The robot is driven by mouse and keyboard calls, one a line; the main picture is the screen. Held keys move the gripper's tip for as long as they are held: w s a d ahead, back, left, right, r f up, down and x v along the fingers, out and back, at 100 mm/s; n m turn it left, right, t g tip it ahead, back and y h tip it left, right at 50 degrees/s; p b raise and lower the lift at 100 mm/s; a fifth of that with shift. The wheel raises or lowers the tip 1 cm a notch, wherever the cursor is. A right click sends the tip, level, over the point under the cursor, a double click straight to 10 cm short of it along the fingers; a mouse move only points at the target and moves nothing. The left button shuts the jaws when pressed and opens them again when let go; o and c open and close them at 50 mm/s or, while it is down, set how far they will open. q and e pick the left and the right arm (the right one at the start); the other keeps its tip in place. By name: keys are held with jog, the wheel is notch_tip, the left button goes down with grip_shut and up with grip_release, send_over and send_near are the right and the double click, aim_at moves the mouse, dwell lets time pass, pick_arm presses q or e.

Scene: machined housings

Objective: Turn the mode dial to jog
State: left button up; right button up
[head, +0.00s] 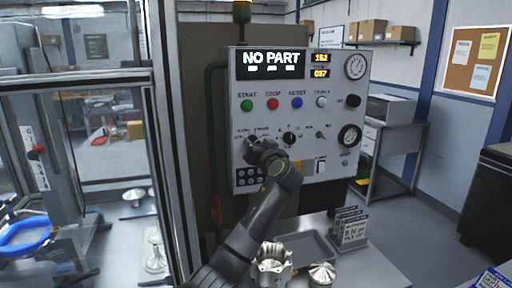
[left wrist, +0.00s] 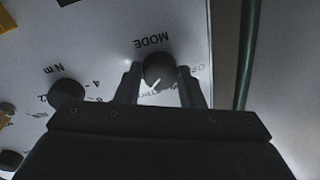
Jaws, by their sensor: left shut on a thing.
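The mode dial (left wrist: 158,72) is a round black knob with a white pointer line, under the word MODE, which reads upside down in the left wrist view. My left gripper (left wrist: 160,80) has its two fingers on either side of the dial and is shut on it. In the head view my left gripper (head: 254,146) covers the dial at the lower left of the white control panel (head: 240,118). The pointer slants, and the labels around the dial are partly hidden by the fingers, so the set position cannot be read. My right gripper is not in view.
A second black knob marked N m (left wrist: 67,92) sits beside the dial. The panel also has coloured buttons (head: 272,104), gauges (head: 355,66) and a display reading NO PART (head: 271,58). Machined parts (head: 272,262) and a grey tray (head: 318,250) are on the bench below.

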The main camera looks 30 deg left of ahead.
pick_arm(q)
jog(key=shift+m, duration=1.7)
jog(key=shift+p, duration=0.3)
jog(key=o, duration=1)
jog(key=shift+s+d, duration=0.1)
jog(key=shift+f+b+v, duration=0.15)
jog(key=shift+b+v, duration=1.4)
jog(key=shift+v, duration=2.75)
jog(key=shift+f+b+v, duration=0.1)
jog(key=shift+b+v, duration=1.4)
jog(key=shift+v, duration=2.8)
